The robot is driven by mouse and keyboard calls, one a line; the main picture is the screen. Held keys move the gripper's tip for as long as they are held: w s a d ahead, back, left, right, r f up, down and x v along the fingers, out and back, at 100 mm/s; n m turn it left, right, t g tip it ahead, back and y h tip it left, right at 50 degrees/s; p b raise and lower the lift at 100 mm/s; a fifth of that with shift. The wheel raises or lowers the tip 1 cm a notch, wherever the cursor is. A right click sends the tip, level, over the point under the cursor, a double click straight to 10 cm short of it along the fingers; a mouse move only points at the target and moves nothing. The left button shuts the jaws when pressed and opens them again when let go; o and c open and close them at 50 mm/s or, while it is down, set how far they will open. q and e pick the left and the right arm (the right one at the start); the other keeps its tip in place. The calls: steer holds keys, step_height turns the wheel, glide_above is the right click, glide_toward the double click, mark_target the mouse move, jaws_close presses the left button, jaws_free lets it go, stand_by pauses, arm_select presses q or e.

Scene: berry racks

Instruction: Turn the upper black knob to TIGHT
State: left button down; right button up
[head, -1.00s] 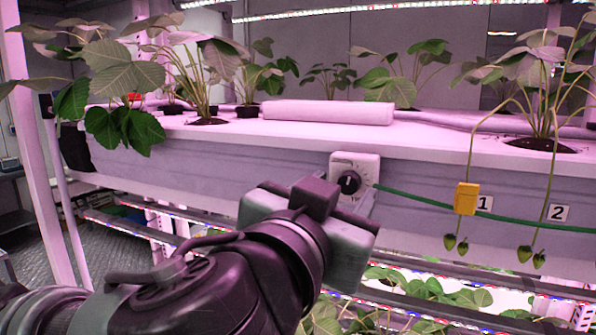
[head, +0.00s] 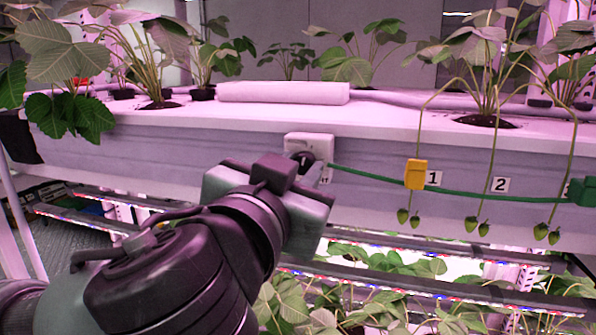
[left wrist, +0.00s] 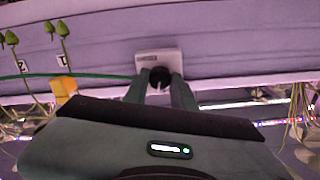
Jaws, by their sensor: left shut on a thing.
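The upper black knob (head: 303,158) sits on a pale square plate (head: 320,141) on the front of the rack's long trough. In the head view my left gripper (head: 308,168) reaches up to it and covers most of it. In the left wrist view the knob (left wrist: 160,76) lies between the two fingertips of my left gripper (left wrist: 161,88), which is shut on it. The lettering on the plate is too small to read, and the knob's pointer cannot be made out. A green line (head: 385,183) runs from the plate to the right. My right gripper is not in view.
A yellow clip (head: 416,174) hangs on the green line beside label 1 (head: 433,178), with label 2 (head: 500,185) to its right. A green block (head: 582,191) is at the far right. Another plant tier lies below.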

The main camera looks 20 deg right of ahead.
arm_select(q)
steer(key=m+b, duration=0.2)
steer(key=m, duration=0.1)
steer(key=shift+f+b, duration=0.15)
steer(key=shift+b, duration=0.25)
steer(key=m+b, duration=0.2)
steer(key=m, duration=0.3)
steer(key=shift+m+b, duration=0.4)
steer(key=m+b, duration=0.1)
steer(key=m, duration=0.3)
steer(key=shift+m, duration=0.3)
steer(key=m+b, duration=0.1)
steer(key=m, duration=0.4)
steer(key=shift+m, duration=0.3)
steer(key=c, duration=1.2)
jaws_free()
steer(key=shift+o, duration=0.2)
steer(key=shift+s, duration=0.15)
